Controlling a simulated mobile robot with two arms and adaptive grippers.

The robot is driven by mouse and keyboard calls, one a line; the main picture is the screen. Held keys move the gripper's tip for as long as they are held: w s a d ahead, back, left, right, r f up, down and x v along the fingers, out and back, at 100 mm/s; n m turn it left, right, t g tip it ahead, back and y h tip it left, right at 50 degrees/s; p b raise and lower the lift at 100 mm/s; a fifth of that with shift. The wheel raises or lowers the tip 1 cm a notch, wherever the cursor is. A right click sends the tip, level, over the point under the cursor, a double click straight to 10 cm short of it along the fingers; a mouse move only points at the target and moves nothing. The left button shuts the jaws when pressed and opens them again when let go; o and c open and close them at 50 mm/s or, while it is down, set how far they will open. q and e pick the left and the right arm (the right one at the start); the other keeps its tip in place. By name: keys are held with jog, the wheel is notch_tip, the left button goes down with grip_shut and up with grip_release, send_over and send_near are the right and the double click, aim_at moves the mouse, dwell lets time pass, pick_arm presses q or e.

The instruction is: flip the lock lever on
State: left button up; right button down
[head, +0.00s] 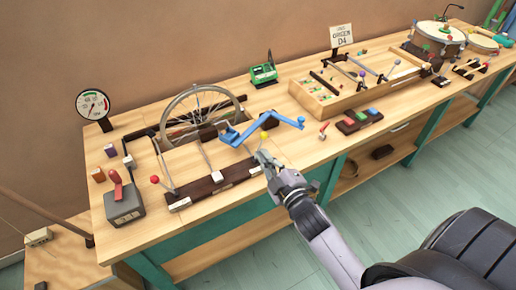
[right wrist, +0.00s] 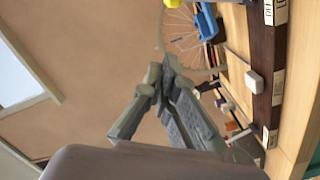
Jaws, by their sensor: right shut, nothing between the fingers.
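A dark base board (head: 213,187) with pale labels runs along the front of the bench, and levers stand on it. I cannot tell for certain which is the lock lever. My right gripper (head: 262,158) is shut and empty at the board's right end, just below the yellow knob. In the right wrist view the shut fingertips (right wrist: 163,82) appear apart from the yellow knob (right wrist: 174,3) and the white block (right wrist: 253,82). My left gripper is not in view.
A blue crank (head: 262,130) extends above the board beside the gripper. A spoked wheel (head: 200,115) stands behind. A grey box with a red handle (head: 116,186) sits at left. A wooden frame box (head: 355,85) and drum (head: 437,40) are further right.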

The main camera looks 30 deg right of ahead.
jog(key=shift+s+a+r, duration=0.1)
jog(key=shift+s+a, duration=0.1)
jog(key=shift+s, duration=1)
